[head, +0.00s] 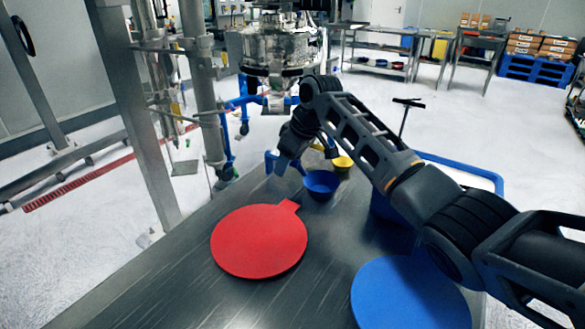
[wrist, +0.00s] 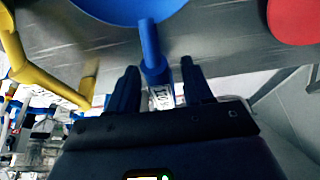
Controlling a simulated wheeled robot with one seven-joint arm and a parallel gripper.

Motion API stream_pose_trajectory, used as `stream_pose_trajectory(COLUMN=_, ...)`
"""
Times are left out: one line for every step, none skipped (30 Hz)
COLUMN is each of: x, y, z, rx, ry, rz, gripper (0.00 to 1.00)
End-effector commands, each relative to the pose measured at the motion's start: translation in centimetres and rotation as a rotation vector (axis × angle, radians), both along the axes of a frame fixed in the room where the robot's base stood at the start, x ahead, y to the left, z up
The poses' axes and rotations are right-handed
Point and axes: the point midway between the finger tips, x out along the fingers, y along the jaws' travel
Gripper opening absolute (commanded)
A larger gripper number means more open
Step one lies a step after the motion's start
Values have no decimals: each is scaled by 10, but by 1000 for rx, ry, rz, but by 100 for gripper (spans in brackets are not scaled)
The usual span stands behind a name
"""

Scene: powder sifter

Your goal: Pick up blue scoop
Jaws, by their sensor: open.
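The blue scoop (head: 321,183) rests on the metal table, its round bowl beyond my gripper (head: 283,165). In the wrist view the bowl of the blue scoop (wrist: 130,8) is cut off by the top edge. Its straight blue handle points back toward my gripper (wrist: 159,68). The handle's end lies between the two dark fingers, which are spread apart. A gap shows on the right side of the handle; the left finger is close to it. Neither finger is seen pressing on it.
A yellow scoop (head: 342,163) lies just behind the blue one and also shows in the wrist view (wrist: 50,88). A flat red disc with a tab (head: 259,242) lies in front. A blue disc (head: 410,295) is at the front right. A steel vessel (head: 283,50) stands behind the table.

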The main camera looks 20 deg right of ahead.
Motion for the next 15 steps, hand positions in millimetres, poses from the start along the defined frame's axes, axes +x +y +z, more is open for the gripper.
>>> stream_pose_trajectory(x=1, y=1, z=-3, rx=-1, ry=1, rz=1, gripper=51)
stream_pose_trajectory(x=1, y=1, z=-3, rx=-1, ry=1, rz=1, gripper=51)
stream_pose_trajectory(x=1, y=1, z=-4, rx=-1, ry=1, rz=1, gripper=51)
stream_pose_trajectory(x=1, y=1, z=-4, rx=0, ry=0, rz=1, gripper=51)
stream_pose_trajectory(x=1, y=1, z=-4, rx=0, ry=0, rz=1, gripper=51)
stream_pose_trajectory(x=1, y=1, z=-4, rx=0, ry=0, rz=1, gripper=51)
stream_pose_trajectory(x=1, y=1, z=-4, rx=0, ry=0, rz=1, gripper=51)
stream_pose_trajectory(x=1, y=1, z=-4, rx=0, ry=0, rz=1, gripper=51)
stream_pose_trajectory(x=1, y=1, z=-4, rx=0, ry=0, rz=1, gripper=49)
stream_pose_trajectory(x=1, y=1, z=-4, rx=0, ry=0, rz=1, gripper=46)
stream_pose_trajectory(x=1, y=1, z=-4, rx=0, ry=0, rz=1, gripper=43)
stream_pose_trajectory(x=1, y=1, z=-4, rx=0, ry=0, rz=1, gripper=39)
stream_pose_trajectory(x=1, y=1, z=-4, rx=0, ry=0, rz=1, gripper=36)
stream_pose_trajectory(x=1, y=1, z=-4, rx=0, ry=0, rz=0, gripper=34)
stream_pose_trajectory(x=1, y=1, z=-4, rx=0, ry=0, rz=0, gripper=30)
